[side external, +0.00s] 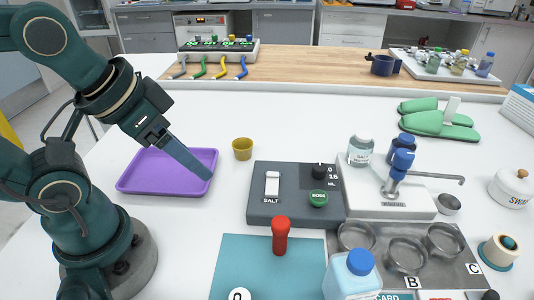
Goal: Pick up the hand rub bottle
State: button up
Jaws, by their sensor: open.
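A pale blue bottle with a blue cap (353,277) stands at the bottom edge of the side view, right of the teal mat. It looks like the hand rub bottle, but I cannot read its label, and its lower part is cut off by the frame. My gripper (205,174) is open and empty over the purple tray, well to the left of and behind the bottle. Its fingers overlap in this view, so the gap between them is hard to see.
The purple tray (134,182) is empty. Metal cups (407,254) sit right of the bottle. The white table behind the yellow cup is clear.

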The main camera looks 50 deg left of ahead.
jog(key=o, duration=0.3)
jog(key=shift+r, duration=0.1)
